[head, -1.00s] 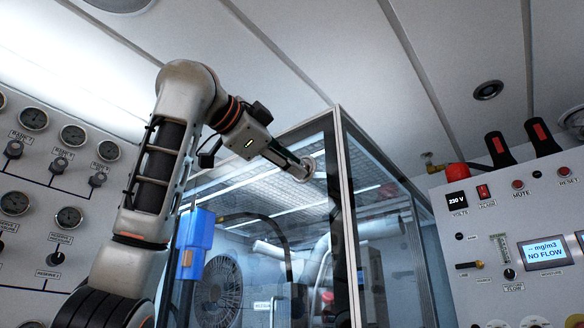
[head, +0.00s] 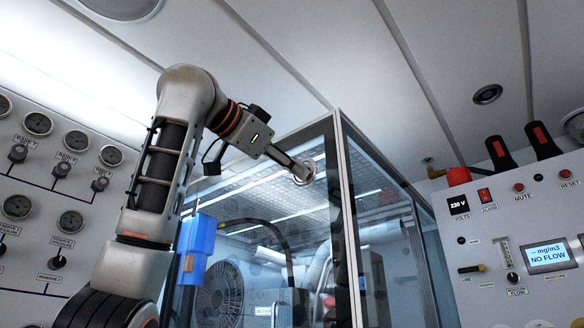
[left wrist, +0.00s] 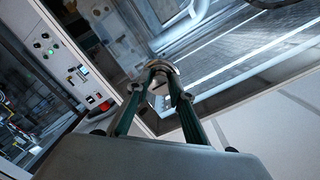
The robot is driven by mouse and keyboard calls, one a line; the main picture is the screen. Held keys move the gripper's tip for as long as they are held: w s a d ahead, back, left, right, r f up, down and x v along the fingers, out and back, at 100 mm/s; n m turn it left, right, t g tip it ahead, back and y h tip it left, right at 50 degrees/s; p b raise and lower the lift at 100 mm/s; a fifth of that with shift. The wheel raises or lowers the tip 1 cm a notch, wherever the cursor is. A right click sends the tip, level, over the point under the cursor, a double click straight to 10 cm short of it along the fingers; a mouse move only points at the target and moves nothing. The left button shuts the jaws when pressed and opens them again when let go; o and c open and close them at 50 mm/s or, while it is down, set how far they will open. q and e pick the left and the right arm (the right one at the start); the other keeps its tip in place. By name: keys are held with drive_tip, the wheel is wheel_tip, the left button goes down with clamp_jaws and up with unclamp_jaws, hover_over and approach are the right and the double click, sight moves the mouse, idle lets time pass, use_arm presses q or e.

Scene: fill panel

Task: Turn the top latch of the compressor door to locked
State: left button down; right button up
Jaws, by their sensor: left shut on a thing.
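The compressor door (head: 262,200) is a glass panel in a grey frame, and it stands closed as far as I can see. The top latch (head: 303,171) is a round silver piece near the door's upper right corner. My left gripper (head: 299,168) reaches up to it from the left and is shut on it. In the left wrist view the fingertips (left wrist: 160,80) close on the shiny latch (left wrist: 160,70). The fingers hide part of the latch, so its exact angle is hard to tell. My right gripper is in neither view.
Behind the glass are a fan (head: 219,292), pipes and a dark hose. A blue box (head: 197,236) is close to my left forearm. A gauge panel (head: 60,190) stands at the left and a control panel (head: 500,240) at the right.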

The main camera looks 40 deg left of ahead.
use_arm(q)
drive_tip(key=c, duration=1.8)
unclamp_jaws()
drive_tip(key=shift+w, duration=0.1)
drive_tip(key=shift+o, duration=0.2)
drive_tip(key=s, duration=1.2)
drive_tip(key=shift+a+r, duration=0.35)
drive_tip(key=shift+a, duration=0.1)
